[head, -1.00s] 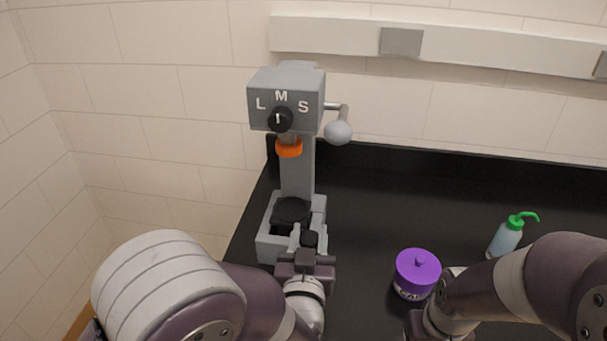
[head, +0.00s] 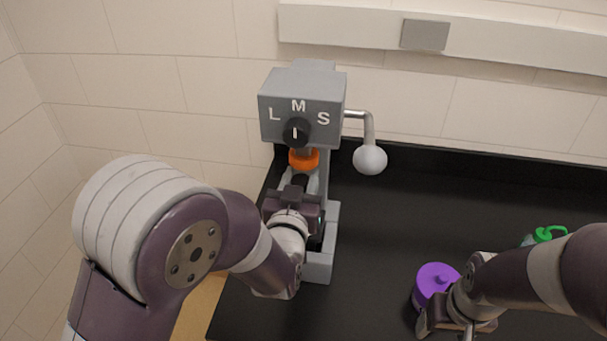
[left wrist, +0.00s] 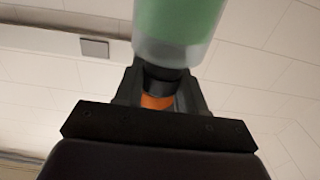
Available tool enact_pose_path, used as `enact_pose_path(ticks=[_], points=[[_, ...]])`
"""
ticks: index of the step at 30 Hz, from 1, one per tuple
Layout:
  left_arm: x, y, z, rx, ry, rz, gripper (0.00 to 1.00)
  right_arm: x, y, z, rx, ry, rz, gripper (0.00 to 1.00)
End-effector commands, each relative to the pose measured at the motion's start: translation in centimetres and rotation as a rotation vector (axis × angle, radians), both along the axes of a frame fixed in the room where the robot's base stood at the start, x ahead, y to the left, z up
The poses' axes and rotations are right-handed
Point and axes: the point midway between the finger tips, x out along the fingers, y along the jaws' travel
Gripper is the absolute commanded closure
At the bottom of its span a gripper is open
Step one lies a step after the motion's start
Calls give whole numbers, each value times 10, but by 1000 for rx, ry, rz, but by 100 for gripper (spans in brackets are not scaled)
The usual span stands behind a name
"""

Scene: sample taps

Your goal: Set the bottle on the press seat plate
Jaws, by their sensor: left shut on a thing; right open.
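The grey press (head: 303,105) stands at the back, with letters L, M, S, a dark knob and an orange ring (head: 303,160) under its head. My left gripper (head: 299,184) is in front of the press column, just below the ring, shut on the bottle. In the left wrist view the bottle (left wrist: 178,25) shows a translucent green body and a black neck or cap between the fingers (left wrist: 160,92), with orange behind. In the head view my gripper mostly hides the bottle. The grey press base (head: 319,266) shows; the seat plate is hidden. My right gripper (head: 455,326) is open and empty.
A purple-lidded jar (head: 434,281) stands beside my right gripper. A green-topped squeeze bottle (head: 543,237) is partly hidden behind my right arm. The press's lever ball (head: 370,160) sticks out right. The black counter (head: 400,215) is clear between press and jar.

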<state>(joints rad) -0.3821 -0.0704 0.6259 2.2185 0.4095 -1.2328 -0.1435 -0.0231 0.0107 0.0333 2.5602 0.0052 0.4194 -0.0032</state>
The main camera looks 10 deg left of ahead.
Motion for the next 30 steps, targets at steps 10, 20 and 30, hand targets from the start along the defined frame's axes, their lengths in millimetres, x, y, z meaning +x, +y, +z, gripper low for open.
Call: enact_pose_path(ticks=[10,20,30], points=[[31,0,-14,-1,-2,1,100,0,0,11,0,0,0,31],[30,0,-18,0,0,1,48,0,0,7,0,0,0,31],[30,0,-16,0,0,1,35,0,0,9,0,0,0,31]])
